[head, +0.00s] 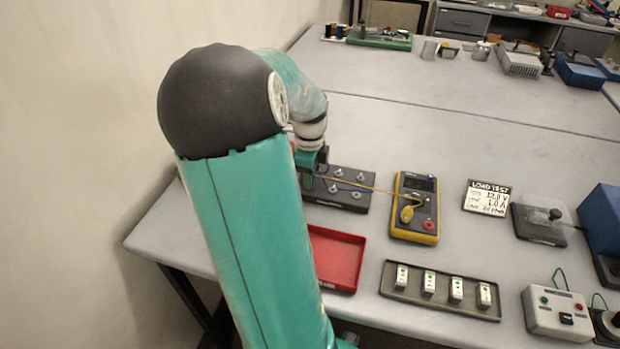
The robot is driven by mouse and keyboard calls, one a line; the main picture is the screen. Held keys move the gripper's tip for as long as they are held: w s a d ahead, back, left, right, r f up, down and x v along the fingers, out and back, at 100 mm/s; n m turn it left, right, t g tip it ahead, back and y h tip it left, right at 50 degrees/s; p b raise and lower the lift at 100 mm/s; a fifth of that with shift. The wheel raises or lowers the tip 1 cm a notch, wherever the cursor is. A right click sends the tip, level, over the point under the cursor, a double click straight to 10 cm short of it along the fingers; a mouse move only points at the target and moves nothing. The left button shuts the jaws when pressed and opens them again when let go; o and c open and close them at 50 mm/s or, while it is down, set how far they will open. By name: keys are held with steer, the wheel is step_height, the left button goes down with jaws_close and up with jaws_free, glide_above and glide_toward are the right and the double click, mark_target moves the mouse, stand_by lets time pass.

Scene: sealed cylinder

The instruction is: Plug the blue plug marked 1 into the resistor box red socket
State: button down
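My gripper (312,166) is at the end of my green arm, low over the left end of a black box (340,200) with several metal posts on top. My arm hides much of the gripper, so I cannot see whether its fingers are open or hold anything. A thin yellow lead runs from beside the gripper to the yellow multimeter (416,207). A short blue lead (342,182) lies over the black box. I cannot make out a blue plug marked 1. No red socket shows on the black box, and I cannot tell whether it is the resistor box.
A red tray (358,262) lies in front of the black box, partly behind my arm. A dark tray (392,290) holds several small white blocks. A load test card (487,197), a black knobbed unit (540,222) and a grey control box (558,312) stand right.

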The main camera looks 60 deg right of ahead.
steer(key=shift+r, duration=0.15)
steer(key=shift+r, duration=2.85)
steer(key=shift+w, duration=0.15)
